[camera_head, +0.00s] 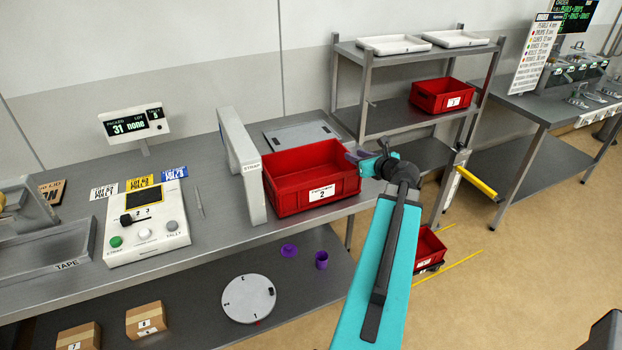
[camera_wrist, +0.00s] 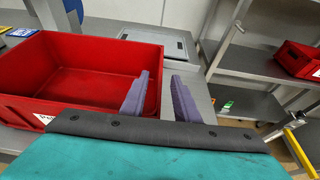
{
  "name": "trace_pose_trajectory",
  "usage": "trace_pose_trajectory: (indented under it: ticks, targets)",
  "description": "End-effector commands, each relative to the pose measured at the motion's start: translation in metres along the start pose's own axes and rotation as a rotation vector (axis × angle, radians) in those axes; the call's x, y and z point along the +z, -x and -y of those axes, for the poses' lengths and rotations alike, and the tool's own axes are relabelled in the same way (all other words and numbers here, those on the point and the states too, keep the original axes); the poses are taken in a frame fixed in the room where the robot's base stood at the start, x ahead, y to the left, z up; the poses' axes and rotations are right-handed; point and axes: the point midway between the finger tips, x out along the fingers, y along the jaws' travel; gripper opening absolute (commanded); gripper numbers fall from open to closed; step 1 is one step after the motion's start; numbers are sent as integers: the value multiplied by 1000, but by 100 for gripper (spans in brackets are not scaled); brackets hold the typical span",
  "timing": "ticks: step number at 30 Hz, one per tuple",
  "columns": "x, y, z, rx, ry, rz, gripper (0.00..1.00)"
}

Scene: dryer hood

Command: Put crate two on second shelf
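Crate two (camera_head: 322,194), an empty red crate with a "2" label, sits upright on the grey bench, just right of the strap arch. In the wrist view its red wall (camera_wrist: 50,112) fills the left side. My gripper (camera_head: 362,158) is at the crate's right end. In the wrist view its two purple fingers (camera_wrist: 160,98) stand apart, one on each side of the right wall; contact cannot be told. The shelf rack (camera_head: 395,115) stands behind to the right. Its middle level holds a red crate labelled 3 (camera_head: 441,96), with bare shelf to its left.
White trays (camera_head: 394,44) lie on the rack's top level. The grey strap arch (camera_head: 243,165) stands close left of crate two. A grey panel (camera_head: 300,135) lies behind it. Another red crate (camera_head: 430,248) is low by the floor, near a yellow bar (camera_head: 476,181).

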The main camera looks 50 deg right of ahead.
Motion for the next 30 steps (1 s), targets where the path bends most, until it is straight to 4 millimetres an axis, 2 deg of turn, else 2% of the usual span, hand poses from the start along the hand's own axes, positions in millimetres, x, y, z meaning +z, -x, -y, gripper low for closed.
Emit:
trace_pose_trajectory:
  ticks: [4, 17, 30]
  targets:
    - [0, -8, 0, 0, 0, 0, 28]
    - [0, -10, 0, 1, 0, 0, 28]
    - [1, -49, 1, 3, -1, 0, 28]
